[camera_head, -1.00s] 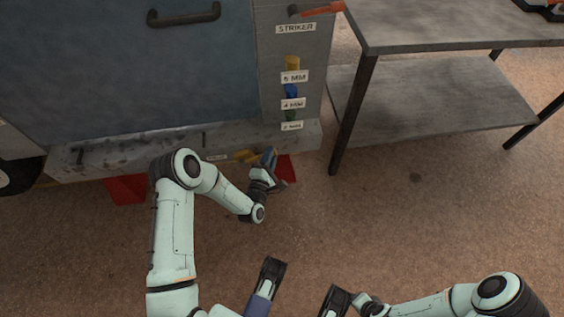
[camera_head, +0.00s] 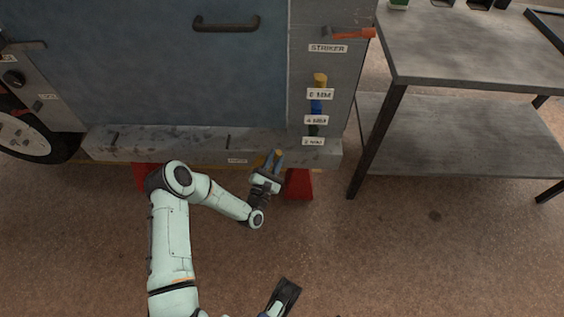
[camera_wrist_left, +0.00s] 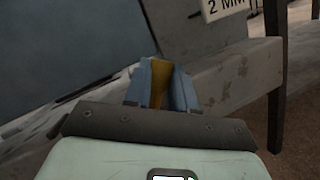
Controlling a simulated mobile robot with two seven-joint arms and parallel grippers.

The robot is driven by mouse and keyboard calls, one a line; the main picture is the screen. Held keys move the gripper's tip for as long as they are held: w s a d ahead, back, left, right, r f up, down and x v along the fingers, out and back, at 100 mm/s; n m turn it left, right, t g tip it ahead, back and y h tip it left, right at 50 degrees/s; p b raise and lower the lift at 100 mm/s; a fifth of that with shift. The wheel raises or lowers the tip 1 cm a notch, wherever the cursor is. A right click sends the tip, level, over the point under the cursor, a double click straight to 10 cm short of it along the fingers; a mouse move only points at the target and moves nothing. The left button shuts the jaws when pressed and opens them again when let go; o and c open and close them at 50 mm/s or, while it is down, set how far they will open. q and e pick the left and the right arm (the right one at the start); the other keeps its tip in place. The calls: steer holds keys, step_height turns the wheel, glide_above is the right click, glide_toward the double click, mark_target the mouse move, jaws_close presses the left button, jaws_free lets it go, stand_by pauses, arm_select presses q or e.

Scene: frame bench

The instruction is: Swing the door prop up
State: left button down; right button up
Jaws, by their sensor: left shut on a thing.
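The door prop (camera_wrist_left: 158,84) shows as a yellow-orange piece between the blue fingers of my left gripper (camera_wrist_left: 163,80) in the left wrist view. My left gripper (camera_head: 273,158) is shut on it at the lower edge of the panel, beside a small label. In the head view only a bit of yellow shows at the fingers; most of the prop is hidden. The blue-grey door (camera_head: 150,70) with a dark handle (camera_head: 225,23) stands above. A dark jaw part, seemingly of my right gripper (camera_head: 285,295), shows at the bottom edge; its opening cannot be told.
A grey sill (camera_head: 180,143) runs below the door. Red stands (camera_head: 299,184) are under it. A post carries labelled coloured tools (camera_head: 318,106) and an orange-handled striker (camera_head: 352,33). A metal table (camera_head: 470,50) with a lower shelf stands right. The floor in front is clear.

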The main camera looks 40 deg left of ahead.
arm_select(q)
steer(key=shift+s+a+r+n+t+y, duration=0.2)
steer(key=shift+s+a+n+y, duration=0.25)
steer(key=shift+n, duration=0.5)
steer(key=shift+s+a+r+n+t+y, duration=0.1)
steer(key=shift+s+a+r+n+y, duration=0.2)
steer(key=shift+a+n, duration=0.5)
steer(key=shift+s+a+r+n+t+y, duration=0.1)
steer(key=shift+s+a+n+y, duration=0.35)
steer(key=shift+n, duration=0.7)
arm_select(e)
steer(key=shift+w+r, duration=0.2)
steer(key=shift+w, duration=0.05)
arm_select(q)
steer(key=shift+w+d+y, duration=0.1)
steer(key=shift+y, duration=0.2)
steer(key=c, duration=0.9)
jaws_free()
steer(key=shift+p+v, duration=0.9)
steer(key=shift+v, duration=5.85)
arm_select(e)
steer(key=shift+w+a+r+t, duration=0.2)
steer(key=shift+w+r, duration=0.15)
steer(key=shift+r, duration=0.35)
steer(key=shift+w+a+r+t, duration=0.2)
steer(key=shift+w+r, duration=0.15)
steer(key=shift+r, duration=0.3)
